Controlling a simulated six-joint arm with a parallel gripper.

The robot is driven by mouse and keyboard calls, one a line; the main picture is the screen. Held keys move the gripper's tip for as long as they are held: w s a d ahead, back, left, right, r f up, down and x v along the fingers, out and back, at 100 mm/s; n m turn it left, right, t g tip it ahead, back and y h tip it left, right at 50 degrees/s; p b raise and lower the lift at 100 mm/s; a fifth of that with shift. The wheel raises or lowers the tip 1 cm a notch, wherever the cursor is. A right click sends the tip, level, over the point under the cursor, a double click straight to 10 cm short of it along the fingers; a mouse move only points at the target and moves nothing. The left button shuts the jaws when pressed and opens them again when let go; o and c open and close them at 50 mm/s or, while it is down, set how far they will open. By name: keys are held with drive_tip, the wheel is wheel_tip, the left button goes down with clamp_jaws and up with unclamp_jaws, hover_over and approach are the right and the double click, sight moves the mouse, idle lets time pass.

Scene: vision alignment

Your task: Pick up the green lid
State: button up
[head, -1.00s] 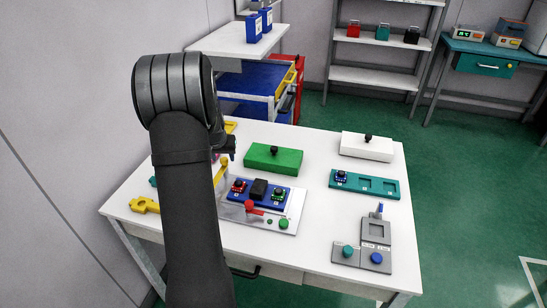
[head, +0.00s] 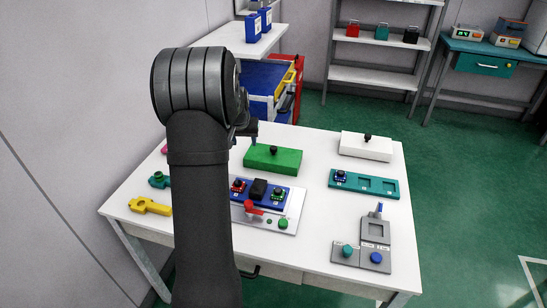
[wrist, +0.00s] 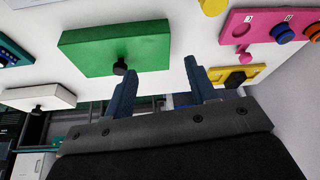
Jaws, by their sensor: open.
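The green lid (head: 272,158) is a flat green block with a black knob on top. It lies on the white table behind the blue board. In the wrist view the green lid (wrist: 115,47) is at the upper left, with its black knob (wrist: 120,66) just left of my fingers. My gripper (wrist: 160,75) is open and empty, its two blue-grey fingers apart. In the head view my gripper (head: 252,130) is mostly hidden behind my arm, near the lid's left end. The lid is not between the fingers.
A white lid (head: 366,147) with a black knob lies at the back right. A teal tray (head: 375,186), a grey fixture with buttons (head: 362,255) and a blue board (head: 262,203) stand nearby. A yellow piece (head: 150,206) lies front left. Bare tabletop (head: 318,165) lies right of the green lid.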

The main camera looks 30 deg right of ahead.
drive_tip(key=s+d+r, duration=0.4)
drive_tip(key=d+r, duration=0.2)
drive_tip(key=d, duration=0.2)
approach(273, 148)
drive_tip(key=shift+m, duration=0.3)
drive_tip(key=x, duration=0.4)
drive_tip(key=shift+s+d+f, duration=0.1)
drive_tip(key=shift+d+f, duration=0.1)
drive_tip(key=shift+f, duration=0.15)
drive_tip(key=shift+x, duration=2.65)
drive_tip(key=shift+a, duration=0.1)
drive_tip(key=shift+c, duration=0.4)
clamp_jaws()
